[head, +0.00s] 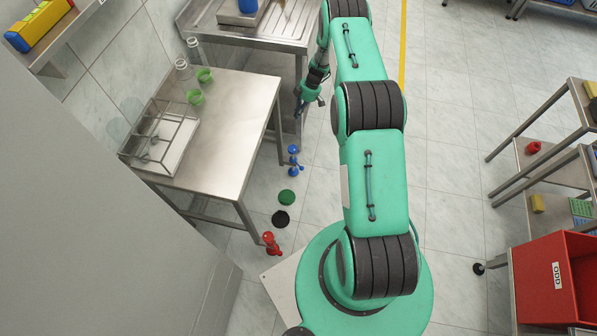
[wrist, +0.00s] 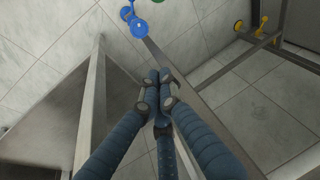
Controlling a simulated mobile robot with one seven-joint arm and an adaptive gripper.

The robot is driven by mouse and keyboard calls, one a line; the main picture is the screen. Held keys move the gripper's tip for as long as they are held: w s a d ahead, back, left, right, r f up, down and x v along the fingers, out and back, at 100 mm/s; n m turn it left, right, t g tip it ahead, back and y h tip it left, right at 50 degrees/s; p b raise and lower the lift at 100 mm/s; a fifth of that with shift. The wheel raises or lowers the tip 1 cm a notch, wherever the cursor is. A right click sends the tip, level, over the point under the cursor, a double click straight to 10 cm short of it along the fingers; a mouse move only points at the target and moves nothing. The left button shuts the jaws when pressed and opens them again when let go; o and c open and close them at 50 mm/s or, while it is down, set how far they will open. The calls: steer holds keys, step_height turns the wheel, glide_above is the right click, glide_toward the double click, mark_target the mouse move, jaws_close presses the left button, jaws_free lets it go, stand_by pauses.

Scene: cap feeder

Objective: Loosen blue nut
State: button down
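The blue part with round knobs (head: 293,160) stands near the floor tiles to the right of the steel table in the head view. It also shows at the top edge of the wrist view (wrist: 139,27), partly cut off. I cannot make out which piece of it is the nut. My gripper (head: 300,110) hangs beyond the blue part in the head view, apart from it. In the wrist view its dark blue fingers (wrist: 159,80) come together at the tips, with nothing seen between them.
A steel table (head: 235,115) with green cups (head: 195,97) and a glass-sided box (head: 160,145) stands at left. A green disc (head: 287,197), a black disc (head: 281,219) and a red knobbed part (head: 270,242) lie nearer me. A red bin (head: 555,275) is at right.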

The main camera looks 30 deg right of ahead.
steer(key=s+a+f+n+b, duration=0.1)
steer(key=s+a+f+n, duration=0.2)
steer(key=f, duration=1.2)
steer(key=s+a+f+n+g+b, duration=0.1)
steer(key=s+f+n, duration=0.4)
steer(key=f, duration=1.1)
steer(key=shift+s+a+n+h+b, duration=0.35)
steer(key=shift+a+n+b, duration=0.3)
steer(key=shift+a, duration=0.3)
steer(key=shift+f, duration=0.1)
steer(key=b+x, duration=0.3)
steer(key=x, duration=0.7)
steer(key=shift+w+d+r+b, duration=0.1)
steer(key=shift+d+r+b, duration=0.15)
steer(key=shift+d, duration=0.7)
steer(key=shift+w+d+r+b, duration=0.1)
steer(key=shift+d+r+b, duration=0.1)
steer(key=shift+d, duration=0.75)
